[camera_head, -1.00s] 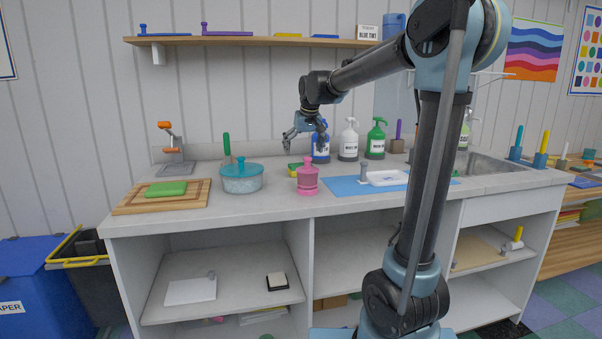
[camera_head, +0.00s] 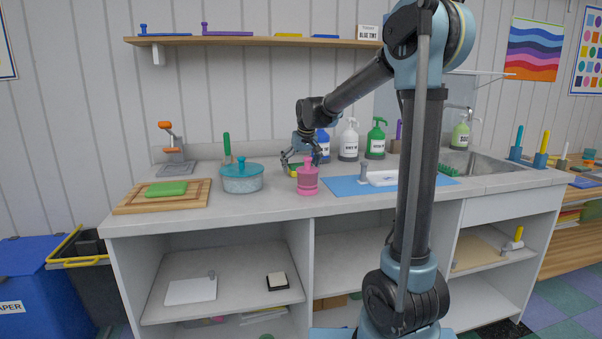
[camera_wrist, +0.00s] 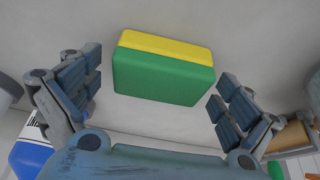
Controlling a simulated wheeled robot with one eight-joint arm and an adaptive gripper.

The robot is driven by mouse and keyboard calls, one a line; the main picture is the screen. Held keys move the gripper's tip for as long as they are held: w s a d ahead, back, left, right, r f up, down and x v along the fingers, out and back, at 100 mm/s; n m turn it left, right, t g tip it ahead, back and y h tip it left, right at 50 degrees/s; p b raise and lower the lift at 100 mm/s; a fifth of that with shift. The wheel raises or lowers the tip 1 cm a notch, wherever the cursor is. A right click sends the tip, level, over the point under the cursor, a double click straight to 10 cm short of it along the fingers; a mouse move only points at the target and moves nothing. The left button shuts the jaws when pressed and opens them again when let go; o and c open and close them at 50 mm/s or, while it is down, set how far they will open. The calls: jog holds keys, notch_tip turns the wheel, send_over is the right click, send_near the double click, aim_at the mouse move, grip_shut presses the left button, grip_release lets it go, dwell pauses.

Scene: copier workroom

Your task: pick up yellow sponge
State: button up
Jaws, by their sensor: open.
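The sponge (camera_wrist: 165,72) has a yellow layer and a green layer and lies on the grey counter. In the wrist view it sits between the two spread fingers of my gripper (camera_wrist: 158,95), with clear gaps on both sides. In the head view my gripper (camera_head: 302,163) hangs low over the counter behind the pink jar. Only a small part of the sponge (camera_head: 293,170) shows there, beneath the fingers. My gripper is open and empty.
A pink lidded jar (camera_head: 307,181) stands just in front of my gripper. A teal pot (camera_head: 241,183) is to the left. Blue (camera_head: 323,147), white (camera_head: 348,145) and green (camera_head: 376,143) pump bottles stand to the right and behind. A blue mat (camera_head: 345,186) lies to the right.

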aim_at(300, 164)
jog(key=c, duration=1)
jog(key=shift+o, duration=0.2)
jog(key=shift+r, duration=0.15)
notch_tip(300, 164, up, 10)
jog(key=shift+f, duration=0.1)
jog(key=shift+o, duration=1.4)
jog(key=c, duration=0.4)
